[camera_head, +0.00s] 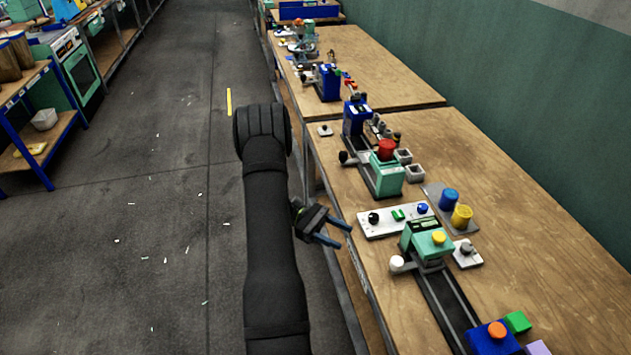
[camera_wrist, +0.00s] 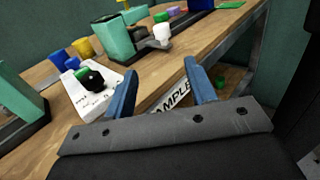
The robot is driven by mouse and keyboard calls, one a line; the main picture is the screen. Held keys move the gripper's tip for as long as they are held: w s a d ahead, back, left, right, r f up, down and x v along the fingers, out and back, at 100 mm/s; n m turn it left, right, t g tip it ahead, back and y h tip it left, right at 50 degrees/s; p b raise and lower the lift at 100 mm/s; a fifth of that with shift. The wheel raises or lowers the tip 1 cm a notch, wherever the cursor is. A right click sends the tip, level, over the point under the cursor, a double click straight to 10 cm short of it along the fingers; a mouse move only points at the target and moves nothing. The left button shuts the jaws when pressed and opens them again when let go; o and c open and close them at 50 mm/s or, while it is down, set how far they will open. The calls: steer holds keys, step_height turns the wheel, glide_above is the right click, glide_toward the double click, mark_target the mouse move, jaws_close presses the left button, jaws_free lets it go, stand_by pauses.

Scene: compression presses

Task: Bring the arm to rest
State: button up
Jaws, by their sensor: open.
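My gripper (camera_head: 338,232) is open and empty, its two blue fingers apart beside the front edge of the wooden table (camera_head: 560,235). It also shows in the wrist view (camera_wrist: 158,88), with the table edge and a white label with dark letters (camera_wrist: 172,101) seen beyond and between the fingers. My arm hangs over the floor to the left of the table. A white control panel (camera_head: 395,219) with a black knob and green and blue buttons lies closest to the fingers, apart from them. It also shows in the wrist view (camera_wrist: 92,104).
A green press (camera_head: 428,243) on dark rails and another green press with a red top (camera_head: 387,172) stand along the table. Blue (camera_head: 449,199) and yellow (camera_head: 462,216) cups stand behind the panel. The floor (camera_head: 165,220) left of my arm is open, with small scraps.

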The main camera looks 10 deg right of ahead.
mark_target(397, 263)
steer(key=x, duration=1.7)
steer(key=shift+s+d+f, duration=0.1)
steer(key=shift+s, duration=0.2)
